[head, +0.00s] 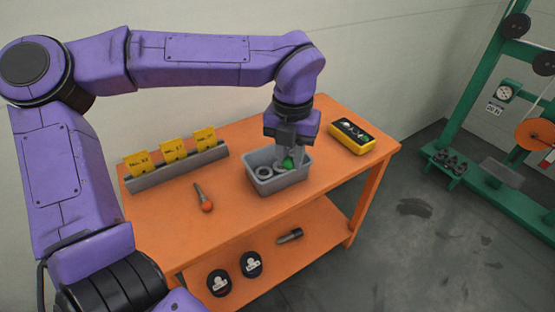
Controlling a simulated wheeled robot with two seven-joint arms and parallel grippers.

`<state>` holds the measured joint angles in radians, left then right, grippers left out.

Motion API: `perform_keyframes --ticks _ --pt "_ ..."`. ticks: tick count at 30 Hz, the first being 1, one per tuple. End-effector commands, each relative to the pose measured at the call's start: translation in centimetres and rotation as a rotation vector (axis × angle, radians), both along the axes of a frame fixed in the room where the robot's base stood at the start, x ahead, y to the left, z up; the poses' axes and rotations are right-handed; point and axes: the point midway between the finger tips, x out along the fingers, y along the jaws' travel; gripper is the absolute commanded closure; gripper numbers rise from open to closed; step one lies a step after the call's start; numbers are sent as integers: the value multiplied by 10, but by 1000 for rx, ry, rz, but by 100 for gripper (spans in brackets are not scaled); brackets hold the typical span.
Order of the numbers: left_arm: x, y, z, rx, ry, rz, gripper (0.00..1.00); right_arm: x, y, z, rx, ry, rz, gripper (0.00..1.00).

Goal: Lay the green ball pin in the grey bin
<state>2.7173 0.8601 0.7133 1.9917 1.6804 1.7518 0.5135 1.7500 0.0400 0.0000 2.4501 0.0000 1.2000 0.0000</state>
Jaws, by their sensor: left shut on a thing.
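The green ball pin (288,162) shows as a small green ball at the grey bin. My left gripper (289,158) points down over the bin and is shut on the green ball pin. The fingers hide most of the pin, and I cannot tell whether it touches the bin floor. The grey bin (282,185) stands on the orange table and holds grey rings. My right gripper is not in view.
An orange-red ball pin (206,206) lies on the orange table (240,215), left of the bin. A grey rack (180,168) with yellow tags stands along the back. A yellow case (365,147) lies to the right. Black spools (219,283) sit on the lower shelf.

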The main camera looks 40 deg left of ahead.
Motion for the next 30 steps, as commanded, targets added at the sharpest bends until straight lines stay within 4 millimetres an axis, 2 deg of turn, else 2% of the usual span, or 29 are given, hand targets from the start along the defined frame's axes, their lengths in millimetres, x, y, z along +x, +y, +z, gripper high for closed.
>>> perform_keyframes --ticks 3,6,9,12,15,19,26,27,30 --pt "-15 12 11 -2 -4 424 100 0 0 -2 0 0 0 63" --pt "-27 19 17 -2 -3 769 100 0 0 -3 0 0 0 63" --pt "-37 25 22 -2 -2 1043 100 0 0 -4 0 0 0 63" --pt "-44 27 24 0 0 1222 100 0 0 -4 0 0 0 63" --pt "-44 29 24 4 1 1305 100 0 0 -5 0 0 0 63" --pt "-21 31 14 10 -7 1328 100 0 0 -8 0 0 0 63" --pt "48 31 -13 9 4 1322 100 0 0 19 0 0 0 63" --pt "55 32 -26 9 6 1321 100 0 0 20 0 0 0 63" --pt "72 33 -48 7 4 1321 100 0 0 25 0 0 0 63"
